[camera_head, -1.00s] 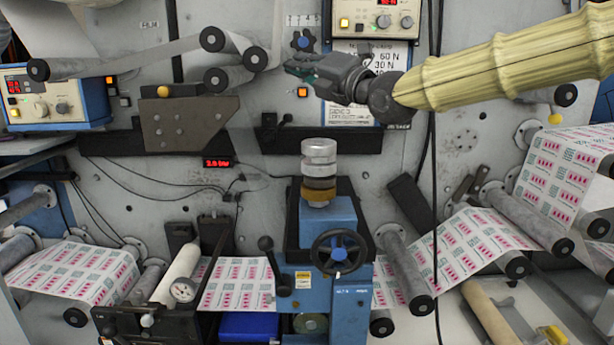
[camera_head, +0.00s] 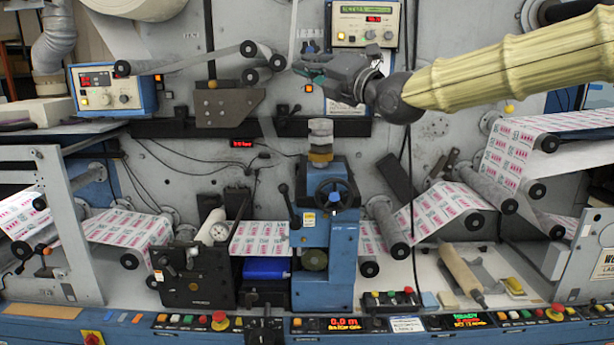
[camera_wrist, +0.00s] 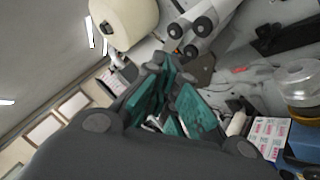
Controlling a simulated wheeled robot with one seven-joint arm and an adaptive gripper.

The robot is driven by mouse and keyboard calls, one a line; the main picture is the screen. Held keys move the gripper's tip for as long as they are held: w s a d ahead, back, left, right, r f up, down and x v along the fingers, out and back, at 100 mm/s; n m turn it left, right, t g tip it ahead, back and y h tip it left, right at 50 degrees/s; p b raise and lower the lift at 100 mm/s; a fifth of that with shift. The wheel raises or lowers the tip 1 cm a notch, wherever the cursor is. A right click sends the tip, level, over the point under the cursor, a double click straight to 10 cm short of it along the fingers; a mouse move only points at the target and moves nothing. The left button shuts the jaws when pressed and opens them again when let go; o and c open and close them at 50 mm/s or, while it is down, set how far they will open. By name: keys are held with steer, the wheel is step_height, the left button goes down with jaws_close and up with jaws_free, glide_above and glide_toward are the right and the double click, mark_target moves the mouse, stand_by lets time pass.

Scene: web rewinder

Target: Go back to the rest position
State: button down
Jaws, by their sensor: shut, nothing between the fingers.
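My gripper (camera_head: 300,72) is in the upper middle of the head view, at the end of my yellow-sleeved arm, pointing left. It is in front of the machine's back panel and appears apart from the machine parts. In the wrist view its green fingers (camera_wrist: 170,105) show over the web rewinder, with nothing held between them.
A blue stand with a handwheel (camera_head: 333,195) and a metal cylinder on top (camera_head: 320,130) rises below my gripper. Printed web (camera_head: 130,230) runs over several rollers. A blue control box (camera_head: 113,90) is at left. A button console (camera_head: 400,325) runs along the front edge.

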step_height(320, 180, down, 33)
steer(key=w+m+g+h+b, duration=0.2)
steer(key=w+m+h+b, duration=0.15)
steer(key=m, duration=0.55)
steer(key=s+d+f+m+g+h+b, duration=0.1)
steer(key=s+d+f+m, duration=0.15)
steer(key=f, duration=0.75)
steer(key=s+d+f+m+g+h, duration=0.1)
steer(key=s+f+m+g+h, duration=0.2)
steer(key=f, duration=0.8)
steer(key=s+d+f+m+b, duration=0.1)
steer(key=s+f+m, duration=0.25)
steer(key=f, duration=0.65)
steer(key=s+d+f+m+g+h+b, duration=0.15)
steer(key=s+d+f+m, duration=0.25)
steer(key=s+f, duration=0.65)
steer(key=s+d+f+m+g+h+b, duration=0.1)
steer(key=s+d+f+m+g+h, duration=0.2)
steer(key=s+f, duration=0.75)
steer(key=s+d+f+m+g+h+b, duration=0.1)
steer(key=s+d+f+m+g, duration=0.1)
steer(key=s+d+f+m, duration=0.2)
steer(key=s+d+f+m+g+h+b, duration=0.1)
steer(key=s+d+f+m, duration=0.3)
steer(key=s+f, duration=0.6)
steer(key=s+d+g, duration=0.1)
steer(key=s+d, duration=0.1)
steer(key=s, duration=0.5)
steer(key=shift+s+d+f, duration=0.2)
steer(key=shift+s+d, duration=0.05)
